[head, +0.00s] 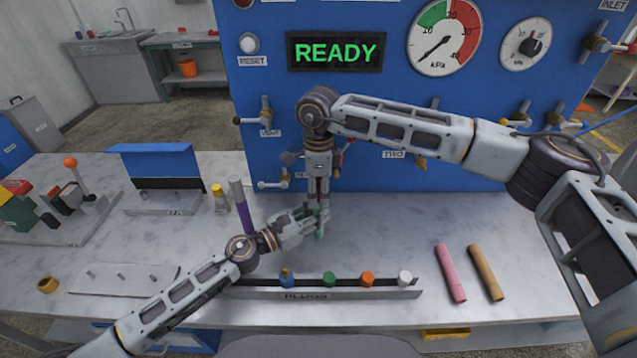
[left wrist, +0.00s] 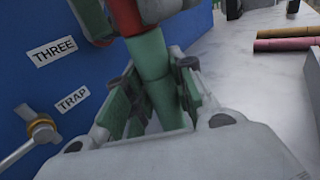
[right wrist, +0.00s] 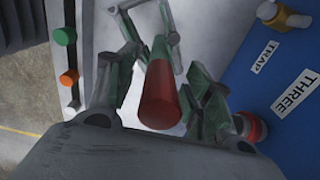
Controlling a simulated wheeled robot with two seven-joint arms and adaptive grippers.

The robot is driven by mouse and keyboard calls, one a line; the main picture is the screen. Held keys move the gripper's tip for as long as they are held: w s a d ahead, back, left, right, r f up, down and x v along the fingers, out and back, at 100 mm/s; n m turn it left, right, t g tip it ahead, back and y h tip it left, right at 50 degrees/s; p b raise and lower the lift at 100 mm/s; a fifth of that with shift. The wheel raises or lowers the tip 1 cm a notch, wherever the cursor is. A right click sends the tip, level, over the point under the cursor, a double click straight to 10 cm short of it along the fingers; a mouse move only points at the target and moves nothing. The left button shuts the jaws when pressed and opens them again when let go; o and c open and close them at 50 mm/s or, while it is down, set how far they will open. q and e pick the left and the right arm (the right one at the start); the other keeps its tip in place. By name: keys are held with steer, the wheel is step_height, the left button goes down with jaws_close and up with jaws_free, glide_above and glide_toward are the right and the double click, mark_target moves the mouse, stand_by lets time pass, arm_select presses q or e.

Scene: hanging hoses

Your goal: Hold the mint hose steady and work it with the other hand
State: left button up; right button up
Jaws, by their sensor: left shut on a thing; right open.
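The mint hose (head: 320,232) hangs in front of the blue panel, mostly hidden by my grippers in the head view. In the left wrist view the mint hose (left wrist: 149,58) runs between the fingers of my left gripper (left wrist: 160,85), which is shut on it. A red piece (left wrist: 126,14) meets the hose just above that grip. My right gripper (right wrist: 160,92) is above, pointing down and open, its fingers on either side of the red piece (right wrist: 160,85). Whether its fingers touch the red piece I cannot tell. In the right wrist view the red piece hides most of the hose.
The blue panel (head: 262,75) with valves and a READY display stands close behind. A plug rack (head: 322,293) with several coloured plugs lies in front. A pink hose (head: 451,273) and a tan hose (head: 487,272) lie at right. A purple rod (head: 243,212) stands at left.

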steer(key=shift+f, duration=0.15)
steer(key=shift+c, duration=0.4)
jaws_close()
steer(key=shift+r, duration=3.45)
stand_by(1.5)
steer(key=shift+r, duration=1.25)
